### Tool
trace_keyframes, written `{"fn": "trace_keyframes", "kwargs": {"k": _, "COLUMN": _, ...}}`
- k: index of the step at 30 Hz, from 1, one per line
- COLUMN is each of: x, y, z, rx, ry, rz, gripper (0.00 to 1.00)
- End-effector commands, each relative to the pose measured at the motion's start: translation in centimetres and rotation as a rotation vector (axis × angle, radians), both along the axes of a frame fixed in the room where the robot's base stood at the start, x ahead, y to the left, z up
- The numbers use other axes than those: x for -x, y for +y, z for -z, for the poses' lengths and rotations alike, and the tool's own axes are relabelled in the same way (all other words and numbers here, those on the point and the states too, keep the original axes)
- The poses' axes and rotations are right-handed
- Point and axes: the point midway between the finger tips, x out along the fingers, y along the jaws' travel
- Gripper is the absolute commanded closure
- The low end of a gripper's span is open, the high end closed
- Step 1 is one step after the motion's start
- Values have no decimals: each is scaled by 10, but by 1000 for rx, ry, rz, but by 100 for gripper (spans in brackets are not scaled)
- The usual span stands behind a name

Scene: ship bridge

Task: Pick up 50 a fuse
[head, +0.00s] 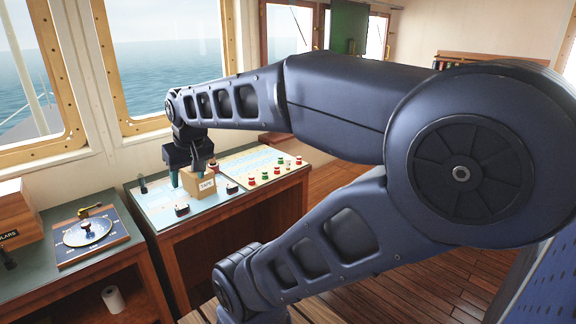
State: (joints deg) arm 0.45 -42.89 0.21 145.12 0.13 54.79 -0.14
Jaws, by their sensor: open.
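My gripper (192,170) is open and points down over the light-blue panel on the console, just behind and above a cardboard box marked TAPE. The box hides part of the gripper and the surface behind it. I cannot pick out a fuse marked 50 A. Several small red, green and pale capped pieces (264,177) stand on the cream panel to the right of the gripper; they may be fuses or knobs, and their markings are too small to read. Whether anything stands between the fingers cannot be told.
The TAPE box (201,187) stands on the light-blue panel (150,207). Small dark pieces (182,209) sit near its front edge. A left counter holds a round chart dial (87,232) and a wooden box (15,212). A paper roll (113,299) lies on the shelf below.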

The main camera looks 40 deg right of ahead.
Motion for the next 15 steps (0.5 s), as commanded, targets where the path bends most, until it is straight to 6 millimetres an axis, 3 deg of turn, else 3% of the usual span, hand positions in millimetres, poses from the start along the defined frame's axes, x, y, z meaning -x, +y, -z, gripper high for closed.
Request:
{"fn": "trace_keyframes", "kwargs": {"k": 5, "x": -28, "y": -13, "z": -9, "rx": -3, "ry": 4, "rz": 48, "gripper": 45}}
{"fn": "trace_keyframes", "kwargs": {"k": 8, "x": -55, "y": -28, "z": -15, "rx": -5, "ry": 6, "rz": 92, "gripper": 45}}
{"fn": "trace_keyframes", "kwargs": {"k": 15, "x": -120, "y": -76, "z": -23, "rx": -10, "ry": 7, "rz": 202, "gripper": 45}}
